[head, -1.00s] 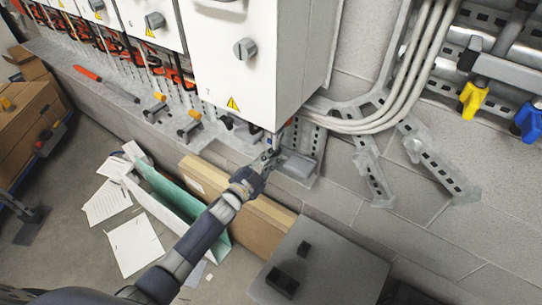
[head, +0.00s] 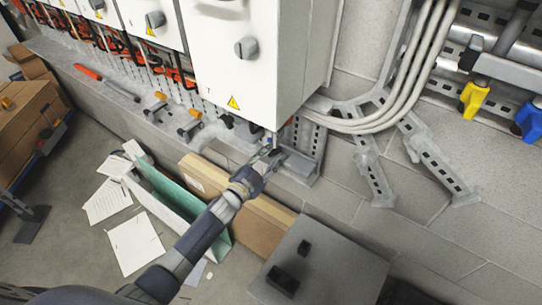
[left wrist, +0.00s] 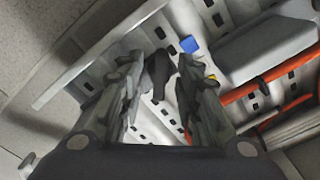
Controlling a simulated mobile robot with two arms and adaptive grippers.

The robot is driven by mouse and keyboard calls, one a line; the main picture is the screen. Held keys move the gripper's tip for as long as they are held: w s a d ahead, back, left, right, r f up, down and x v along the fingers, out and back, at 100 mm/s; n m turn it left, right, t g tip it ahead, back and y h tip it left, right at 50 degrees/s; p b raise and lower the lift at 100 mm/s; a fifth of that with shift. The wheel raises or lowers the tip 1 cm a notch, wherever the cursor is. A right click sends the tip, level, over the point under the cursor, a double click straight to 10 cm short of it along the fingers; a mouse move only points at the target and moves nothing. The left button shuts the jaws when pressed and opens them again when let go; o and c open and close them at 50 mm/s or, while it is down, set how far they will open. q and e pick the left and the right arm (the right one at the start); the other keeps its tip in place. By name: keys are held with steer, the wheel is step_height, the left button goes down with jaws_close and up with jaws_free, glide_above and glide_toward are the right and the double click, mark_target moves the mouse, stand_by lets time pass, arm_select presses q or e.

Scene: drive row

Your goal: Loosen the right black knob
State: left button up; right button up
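A black knob (left wrist: 157,72) shows in the left wrist view, between the two fingers of my left gripper (left wrist: 159,60). The fingers stand apart, with a visible gap between the knob and each of them. In the head view my left gripper (head: 272,153) is under the lower edge of the white cabinet, at its right end. There it hides the knob between its fingers. Another black knob (head: 228,121) shows to its left, under the same cabinet. My right gripper is not in view.
The white cabinet (head: 235,70) with a grey rotary switch (head: 246,47) hangs just above my left gripper. A metal bracket (head: 305,150) is close on the right. Cardboard (head: 262,220) and a grey box (head: 318,262) stand below. A small blue part (left wrist: 189,44) shows beyond the fingers.

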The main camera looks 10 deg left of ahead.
arm_select(q)
steer(key=v, duration=1.2)
steer(key=s+a+f+n+g+y, duration=0.2)
steer(key=s+f, duration=0.3)
steer(key=f, duration=0.5)
steer(key=s+a+f+n+g+y, duration=0.1)
steer(key=s+a+f+n+g, duration=0.3)
steer(key=f, duration=0.6)
steer(key=s+f+g+y, duration=0.15)
steer(key=s+f, duration=0.35)
steer(key=f, duration=0.5)
steer(key=s+f+n+g, duration=0.1)
steer(key=s+f, duration=0.4)
steer(key=s, duration=0.5)
steer(key=s+f+n+g+y+b, duration=0.1)
steer(key=s+f+g, duration=0.3)
steer(key=s, duration=0.6)
steer(key=s+f+n+g+y, duration=0.1)
steer(key=s+f+g, duration=0.2)
steer(key=s+f, duration=0.4)
steer(key=s, duration=0.4)
steer(key=shift+n, duration=0.4)
